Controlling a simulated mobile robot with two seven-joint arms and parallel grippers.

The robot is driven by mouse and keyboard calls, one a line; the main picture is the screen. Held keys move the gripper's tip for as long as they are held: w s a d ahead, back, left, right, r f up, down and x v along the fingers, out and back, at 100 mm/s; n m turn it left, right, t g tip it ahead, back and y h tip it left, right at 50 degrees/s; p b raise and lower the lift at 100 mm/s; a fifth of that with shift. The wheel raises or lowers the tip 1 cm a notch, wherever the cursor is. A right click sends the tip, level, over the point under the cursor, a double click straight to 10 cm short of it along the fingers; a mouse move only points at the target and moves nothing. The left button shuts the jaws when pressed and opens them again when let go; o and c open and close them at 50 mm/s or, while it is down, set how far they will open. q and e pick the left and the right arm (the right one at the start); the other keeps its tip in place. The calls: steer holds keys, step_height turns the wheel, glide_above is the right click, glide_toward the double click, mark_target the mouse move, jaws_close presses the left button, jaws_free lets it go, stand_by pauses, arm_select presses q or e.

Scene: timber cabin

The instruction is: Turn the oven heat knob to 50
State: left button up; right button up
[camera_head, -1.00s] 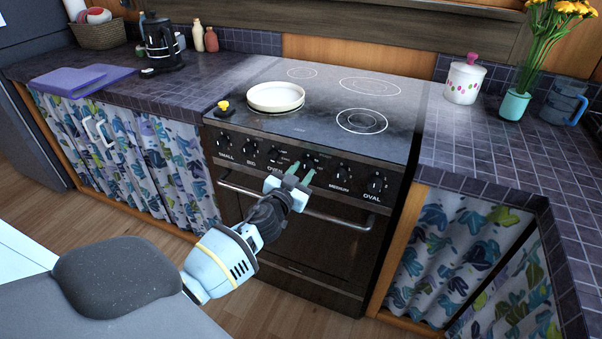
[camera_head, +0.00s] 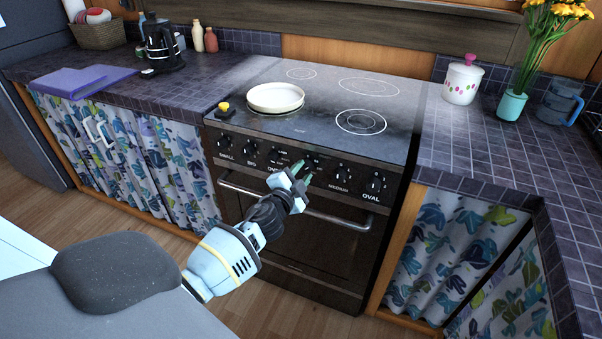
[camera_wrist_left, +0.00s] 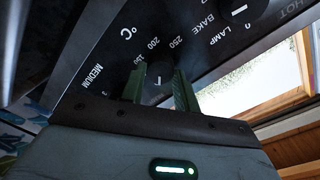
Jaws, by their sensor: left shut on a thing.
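The oven (camera_head: 292,245) has a dark front panel with a row of black knobs. My left gripper (camera_head: 303,172) is at the middle of this panel, its green fingers pointing at it. In the left wrist view the fingers are shut on the black oven heat knob (camera_wrist_left: 158,77), one on each side. A °C mark and the numbers 150, 200 and 250 show around this knob. A short white mark shows on the knob, but I cannot tell which number it points at. In the head view my fingers partly hide the knob. My right gripper is not in view.
An oven handle bar (camera_head: 240,191) runs just below the knobs. Other knobs, such as the oval one (camera_head: 375,183), sit on either side. A white round pan (camera_head: 275,97) and a small yellow-topped item (camera_head: 224,109) are on the stove top.

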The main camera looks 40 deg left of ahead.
arm_select(q)
steer(key=shift+m, duration=0.5)
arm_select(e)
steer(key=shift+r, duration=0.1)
arm_select(q)
steer(key=o, duration=1)
steer(key=shift+v, duration=3.95)
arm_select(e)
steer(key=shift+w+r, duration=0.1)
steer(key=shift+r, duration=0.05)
